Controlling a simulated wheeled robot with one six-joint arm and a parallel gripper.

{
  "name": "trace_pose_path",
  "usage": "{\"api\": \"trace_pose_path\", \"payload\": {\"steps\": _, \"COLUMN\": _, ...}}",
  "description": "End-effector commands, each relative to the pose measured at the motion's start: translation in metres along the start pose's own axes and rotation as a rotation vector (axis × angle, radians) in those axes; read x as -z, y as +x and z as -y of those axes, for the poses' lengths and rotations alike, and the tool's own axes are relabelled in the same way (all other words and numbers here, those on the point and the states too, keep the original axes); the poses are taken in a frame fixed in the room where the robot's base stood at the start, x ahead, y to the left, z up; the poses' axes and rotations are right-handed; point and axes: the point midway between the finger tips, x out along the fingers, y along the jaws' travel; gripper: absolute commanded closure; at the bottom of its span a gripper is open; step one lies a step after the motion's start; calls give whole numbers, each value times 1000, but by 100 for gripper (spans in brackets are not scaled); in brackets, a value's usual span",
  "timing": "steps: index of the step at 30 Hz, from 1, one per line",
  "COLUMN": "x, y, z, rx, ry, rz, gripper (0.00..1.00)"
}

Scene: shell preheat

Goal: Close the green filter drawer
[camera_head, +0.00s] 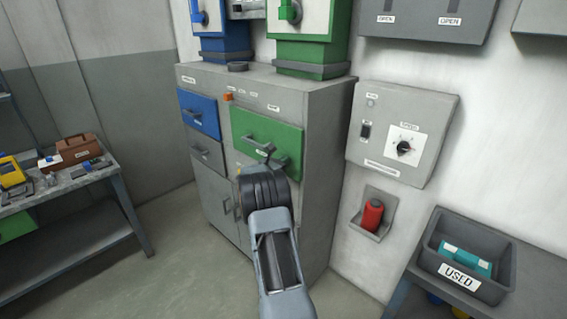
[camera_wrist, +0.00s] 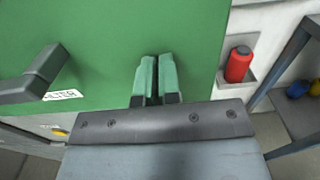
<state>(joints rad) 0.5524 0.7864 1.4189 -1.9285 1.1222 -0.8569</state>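The green filter drawer (camera_head: 284,141) is at the upper right of the grey cabinet's front. I cannot tell how far its front stands out from the cabinet. In the wrist view its green front (camera_wrist: 95,45) fills the upper left and middle. Its dark grey handle (camera_wrist: 38,78) is at the left, above a partly hidden white label. My gripper (camera_wrist: 155,60) has its two green-tipped fingers side by side with only a thin dark gap, and nothing shows between them. The fingers point at the green front, right of the handle. I cannot tell whether they touch it.
A blue drawer (camera_head: 198,114) and a grey drawer (camera_head: 207,152) are on the grey cabinet (camera_head: 325,130) at the left. A control box (camera_head: 400,130) and a red cylinder (camera_head: 372,215) are on the right wall. A bin marked USED (camera_head: 490,291) stands right; a workbench (camera_head: 60,187) stands left.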

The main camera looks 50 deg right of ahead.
Motion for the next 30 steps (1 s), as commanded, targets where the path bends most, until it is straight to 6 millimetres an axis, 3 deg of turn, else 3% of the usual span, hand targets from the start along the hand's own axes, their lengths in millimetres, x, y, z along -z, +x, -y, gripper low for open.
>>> {"api": "trace_pose_path", "payload": {"steps": 4, "x": -3, "y": -15, "z": 2, "rx": 4, "ry": 4, "rz": 8, "gripper": 100}}
{"api": "trace_pose_path", "payload": {"steps": 18, "x": 0, "y": -112, "z": -2, "rx": -5, "ry": 1, "rz": 4, "gripper": 100}}
{"api": "trace_pose_path", "payload": {"steps": 24, "x": -1, "y": -134, "z": -1, "rx": -2, "ry": 1, "rz": 4, "gripper": 100}}
{"api": "trace_pose_path", "payload": {"steps": 30, "x": -1, "y": -142, "z": 0, "rx": 0, "ry": 1, "rz": 3, "gripper": 100}}
